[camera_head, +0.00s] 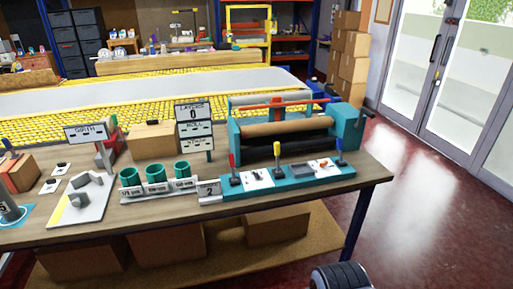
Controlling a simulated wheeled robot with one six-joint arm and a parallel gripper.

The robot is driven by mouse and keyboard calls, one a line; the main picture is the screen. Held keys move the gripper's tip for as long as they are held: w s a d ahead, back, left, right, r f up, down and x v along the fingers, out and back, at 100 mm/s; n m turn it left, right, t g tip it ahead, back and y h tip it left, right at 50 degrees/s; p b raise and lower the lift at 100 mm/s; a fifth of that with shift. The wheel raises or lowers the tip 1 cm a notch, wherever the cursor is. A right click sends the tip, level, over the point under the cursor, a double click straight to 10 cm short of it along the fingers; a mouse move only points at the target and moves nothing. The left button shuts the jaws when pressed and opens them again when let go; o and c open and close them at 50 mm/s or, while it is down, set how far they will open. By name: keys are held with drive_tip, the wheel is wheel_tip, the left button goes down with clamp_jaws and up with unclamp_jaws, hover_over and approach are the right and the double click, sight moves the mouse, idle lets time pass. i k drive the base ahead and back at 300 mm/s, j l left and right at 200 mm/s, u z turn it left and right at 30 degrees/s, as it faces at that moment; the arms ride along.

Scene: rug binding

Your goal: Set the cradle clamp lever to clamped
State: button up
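A teal roller cradle (353,122) holds a tan roll (287,126) and a dark roll below it, at the right of the wooden bench. A teal control strip (293,173) runs along its front. Three levers stand on the strip: one with a red grip (232,162), one with a yellow grip (277,149) and one with a blue grip (340,145). All look roughly upright. Their labels are too small to read, so I cannot tell which is the cradle clamp lever or its setting. An orange-red bar (277,103) crosses the cradle's top.
On the bench (350,183), left of the strip, stand several green cups (155,173), a "LIPS/CRS 0" sign (193,112), a "GIRTH" sign (86,132) and a grey-white fixture (85,198). Boxes (277,228) lie underneath.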

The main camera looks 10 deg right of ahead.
sight(232, 158)
drive_tip(key=i+u, duration=0.25)
drive_tip(key=i, duration=0.8)
